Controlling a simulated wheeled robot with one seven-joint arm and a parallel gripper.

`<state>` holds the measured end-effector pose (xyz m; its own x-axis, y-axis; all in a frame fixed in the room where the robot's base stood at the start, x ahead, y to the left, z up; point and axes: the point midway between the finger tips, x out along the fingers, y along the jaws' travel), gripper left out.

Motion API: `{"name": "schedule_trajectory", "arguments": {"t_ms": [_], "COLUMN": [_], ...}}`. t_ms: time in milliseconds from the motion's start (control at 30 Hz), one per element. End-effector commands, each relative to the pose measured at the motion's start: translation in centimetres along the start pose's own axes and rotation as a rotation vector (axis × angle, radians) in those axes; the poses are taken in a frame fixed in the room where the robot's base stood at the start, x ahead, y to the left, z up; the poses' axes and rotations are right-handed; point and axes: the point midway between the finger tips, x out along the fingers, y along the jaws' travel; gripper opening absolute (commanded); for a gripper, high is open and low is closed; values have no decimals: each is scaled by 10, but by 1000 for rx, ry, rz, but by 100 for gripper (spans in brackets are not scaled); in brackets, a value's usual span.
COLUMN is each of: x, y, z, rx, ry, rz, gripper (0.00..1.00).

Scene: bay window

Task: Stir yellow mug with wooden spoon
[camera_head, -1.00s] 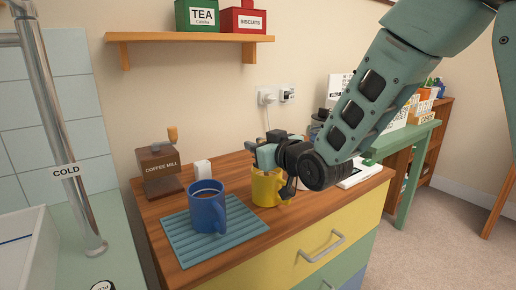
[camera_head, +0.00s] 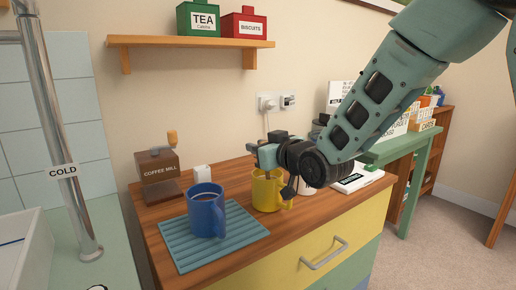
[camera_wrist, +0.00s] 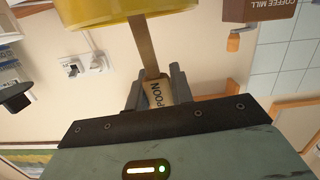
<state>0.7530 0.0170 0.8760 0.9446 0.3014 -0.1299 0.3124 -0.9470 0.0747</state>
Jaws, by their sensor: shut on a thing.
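The yellow mug (camera_head: 267,191) stands upright on the wooden counter, to the right of the blue mug. My gripper (camera_head: 264,155) is just above its rim and hides part of it. In the wrist view my gripper (camera_wrist: 160,88) is shut on the wooden spoon (camera_wrist: 146,50), by its part lettered "SPOON". The spoon reaches from the jaws to the rim of the yellow mug (camera_wrist: 125,10), which fills the top of that view. Its far end is out of sight, and I cannot tell how deep it sits. The spoon is barely visible in the head view.
A blue mug (camera_head: 206,212) with dark liquid stands on a ribbed teal mat (camera_head: 180,247). A coffee mill (camera_head: 158,172) and a small white container (camera_head: 202,174) stand behind. A white item (camera_head: 357,178) lies at the counter's right. A shelf (camera_head: 190,41) with tins hangs above.

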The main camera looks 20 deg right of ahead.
Motion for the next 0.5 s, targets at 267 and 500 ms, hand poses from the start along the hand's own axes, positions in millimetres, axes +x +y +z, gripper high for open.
{"name": "schedule_trajectory", "arguments": {"t_ms": [267, 500], "x": [0, -2], "y": [0, 1], "z": [-2, -20], "rx": [0, 0], "ry": [1, 2], "rz": [0, 0], "gripper": [0, 0]}}
